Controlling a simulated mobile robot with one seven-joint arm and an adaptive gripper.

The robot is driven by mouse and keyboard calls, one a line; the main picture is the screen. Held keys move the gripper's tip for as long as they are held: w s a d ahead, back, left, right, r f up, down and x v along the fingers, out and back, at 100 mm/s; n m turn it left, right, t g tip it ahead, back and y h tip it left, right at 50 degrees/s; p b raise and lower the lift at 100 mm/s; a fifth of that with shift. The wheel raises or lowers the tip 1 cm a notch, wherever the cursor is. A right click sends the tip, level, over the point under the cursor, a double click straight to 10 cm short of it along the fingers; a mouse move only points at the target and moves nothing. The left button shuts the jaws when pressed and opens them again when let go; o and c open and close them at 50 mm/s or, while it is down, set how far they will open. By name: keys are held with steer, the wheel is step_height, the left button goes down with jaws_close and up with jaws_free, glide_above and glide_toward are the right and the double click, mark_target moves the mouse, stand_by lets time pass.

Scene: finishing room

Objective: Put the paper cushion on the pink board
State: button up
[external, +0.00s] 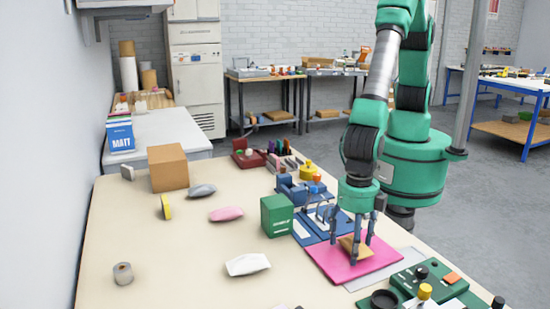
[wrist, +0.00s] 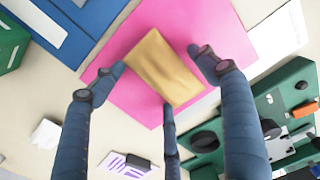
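The paper cushion (external: 350,247), a tan, roughly rectangular pad, is over the pink board (external: 326,258). It appears to lie on the board, though a small gap cannot be ruled out. My gripper (external: 361,246) points down around the cushion, its fingertips low near the board. In the wrist view the cushion (wrist: 163,67) sits between the fingers of my gripper (wrist: 157,62). The left fingertip is at its edge, a small gap shows at the right fingertip, and a third finger is at its lower edge. The pink board (wrist: 205,22) spreads beneath.
A green box (external: 277,215) and blue boards (external: 309,229) are left of the pink board. A green panel with knobs (external: 430,281) is close on its right. A white pad (external: 248,264) lies to the left. The table's left front is mostly clear.

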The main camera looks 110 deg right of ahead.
mark_target(351, 243)
steer(key=shift+r, duration=0.1)
step_height(351, 243, up, 12)
steer(key=p, duration=0.1)
steer(key=shift+p, duration=0.35)
stand_by(0.3)
stand_by(0.6)
